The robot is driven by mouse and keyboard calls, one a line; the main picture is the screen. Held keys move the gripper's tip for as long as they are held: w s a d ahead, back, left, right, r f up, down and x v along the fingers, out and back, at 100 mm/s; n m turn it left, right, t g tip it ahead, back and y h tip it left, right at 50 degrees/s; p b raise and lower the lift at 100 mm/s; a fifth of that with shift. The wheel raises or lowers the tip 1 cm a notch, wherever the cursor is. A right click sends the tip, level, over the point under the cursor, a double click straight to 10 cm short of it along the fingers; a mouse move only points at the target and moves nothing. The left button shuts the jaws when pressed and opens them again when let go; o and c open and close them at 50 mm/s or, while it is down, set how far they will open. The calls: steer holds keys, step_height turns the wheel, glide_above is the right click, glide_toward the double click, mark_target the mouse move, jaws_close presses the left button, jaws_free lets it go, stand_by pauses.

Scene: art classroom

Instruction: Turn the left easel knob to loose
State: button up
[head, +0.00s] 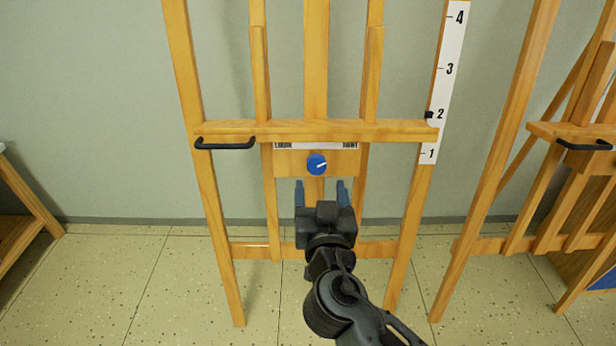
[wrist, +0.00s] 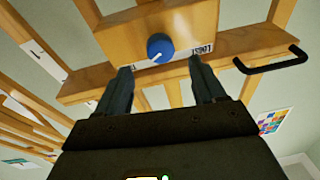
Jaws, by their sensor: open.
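The left easel (head: 190,80) is wooden and stands straight ahead. Its round blue knob (head: 317,164) sits on a wooden block under the crossbar, below a white label strip (head: 316,146) with a word at each end. The strip reads like LOOSE at left and TIGHT at right. The knob's white mark points right, slightly up. My gripper (head: 321,184) is open and empty just below the knob, its fingers apart and pointing up at it. In the wrist view the knob (wrist: 160,47) shows ahead, between the fingertips and not touched.
A black handle (head: 225,144) sticks out from the crossbar's left end. A white numbered scale (head: 443,80) runs along the right upright. Another easel (head: 497,150) with its own black handle stands at right. Wooden furniture (head: 30,215) is at the left edge. The floor between is clear.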

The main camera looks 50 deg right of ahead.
mark_target(317, 168)
steer(key=p+x, duration=0.1)
steer(key=x, duration=0.5)
steer(key=shift+w+d, duration=0.25)
steer(key=shift+d, duration=0.05)
steer(key=shift+c, duration=0.2)
steer(key=c, duration=1)
